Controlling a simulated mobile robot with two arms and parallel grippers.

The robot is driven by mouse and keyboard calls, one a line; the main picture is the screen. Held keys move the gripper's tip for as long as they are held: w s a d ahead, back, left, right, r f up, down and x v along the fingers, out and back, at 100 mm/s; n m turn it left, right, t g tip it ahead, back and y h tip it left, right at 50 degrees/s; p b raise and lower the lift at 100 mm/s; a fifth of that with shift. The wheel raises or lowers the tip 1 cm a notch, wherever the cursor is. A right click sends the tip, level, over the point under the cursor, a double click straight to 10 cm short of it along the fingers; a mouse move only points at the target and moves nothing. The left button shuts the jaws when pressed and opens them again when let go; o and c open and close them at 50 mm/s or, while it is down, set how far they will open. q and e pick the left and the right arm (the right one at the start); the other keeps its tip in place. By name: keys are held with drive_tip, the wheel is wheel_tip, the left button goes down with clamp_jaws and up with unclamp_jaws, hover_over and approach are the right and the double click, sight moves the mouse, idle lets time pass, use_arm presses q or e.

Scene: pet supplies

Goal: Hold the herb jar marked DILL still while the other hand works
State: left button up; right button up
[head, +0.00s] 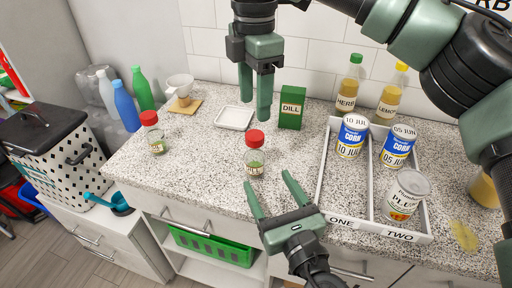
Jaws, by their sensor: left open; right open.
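A glass jar with a red lid (255,158) stands upright on the speckled counter, with green contents low inside. A second red-lidded jar (154,135) stands further left. I cannot read either jar's label. A green box marked DILL (291,111) stands behind the nearer jar, to its right. My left gripper (268,180) is open and empty at the counter's front edge, its fingers pointing toward the nearer jar without closing on it. My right gripper (255,112) points down above the counter, behind the nearer jar and left of the box; it is open and empty.
A white tray labelled ONE and TWO (333,222) holds several cans at right. Behind it stand two bottles (347,82). A small white dish (235,118), a funnel (180,86) and several bottles (126,106) are at the back left. Counter between the jars is clear.

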sight(250, 150)
use_arm(q)
drive_tip(key=x, duration=1.2)
drive_tip(key=shift+s+a, duration=0.1)
clamp_jaws()
